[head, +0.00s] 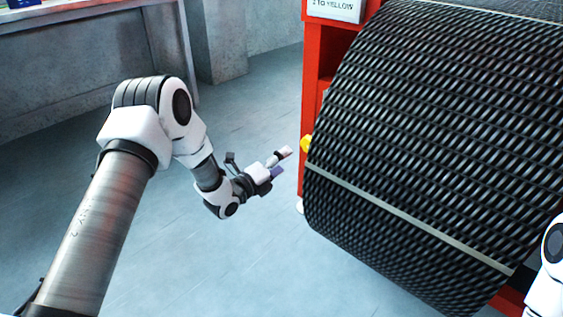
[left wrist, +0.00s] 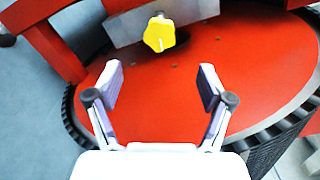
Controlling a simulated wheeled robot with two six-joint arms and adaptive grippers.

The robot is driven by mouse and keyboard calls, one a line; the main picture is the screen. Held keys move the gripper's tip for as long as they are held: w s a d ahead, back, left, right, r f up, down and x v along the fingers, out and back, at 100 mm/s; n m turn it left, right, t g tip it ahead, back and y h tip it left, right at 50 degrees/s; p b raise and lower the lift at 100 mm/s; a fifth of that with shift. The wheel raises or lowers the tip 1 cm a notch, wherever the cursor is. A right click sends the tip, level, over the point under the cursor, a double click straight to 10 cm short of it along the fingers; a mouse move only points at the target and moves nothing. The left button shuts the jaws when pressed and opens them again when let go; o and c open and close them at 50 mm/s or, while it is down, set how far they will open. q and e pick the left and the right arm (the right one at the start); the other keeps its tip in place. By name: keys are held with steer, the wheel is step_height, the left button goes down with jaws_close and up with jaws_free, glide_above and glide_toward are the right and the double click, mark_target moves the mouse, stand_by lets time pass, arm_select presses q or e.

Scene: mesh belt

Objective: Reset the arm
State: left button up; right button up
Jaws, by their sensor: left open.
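My left arm (head: 150,140) reaches in from the left in the head view, bent at the elbow. My left gripper (head: 281,164) is open and empty, close to the left side of the mesh belt machine. In the left wrist view the left gripper (left wrist: 161,90) has its two fingers spread apart. Beyond them is the machine's red side plate (left wrist: 175,100), with a yellow knob (left wrist: 160,33) above the gap between the fingers. The gripper appears apart from the knob. Of my right arm only a white part shows at the right edge of the head view; its gripper is out of view.
The black mesh belt (head: 430,150) curves over a large drum at the right. A red frame (head: 313,75) with a white sign (head: 336,9) stands behind it. A table (head: 60,18) is at the upper left. The grey floor (head: 245,250) between is clear.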

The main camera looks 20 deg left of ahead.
arm_select(q)
steer(key=shift+f, duration=0.1)
stand_by(0.3)
steer(key=s+d+f+n+g+y+p, duration=0.1)
steer(key=s+d+f+n+g, duration=0.25)
steer(key=s+f, duration=0.6)
steer(key=s+d+f+n+g+y, duration=0.1)
steer(key=s+d+f+n+g, duration=0.25)
steer(key=s+f, duration=0.65)
steer(key=s+a+f+n+g+y, duration=0.25)
steer(key=s+n+g, duration=0.25)
steer(key=s+n, duration=0.6)
steer(key=s+a+f+n+g+y, duration=0.25)
steer(key=s+n+g, duration=0.35)
steer(key=s, duration=0.8)
step_height(320, 180, up, 38)
steer(key=n+t+p, duration=0.1)
steer(key=n+p, duration=0.1)
steer(key=p, duration=3.6)
steer(key=shift+d+n+h, duration=0.3)
steer(key=shift+h, duration=0.1)
steer(key=shift+s, duration=0.1)
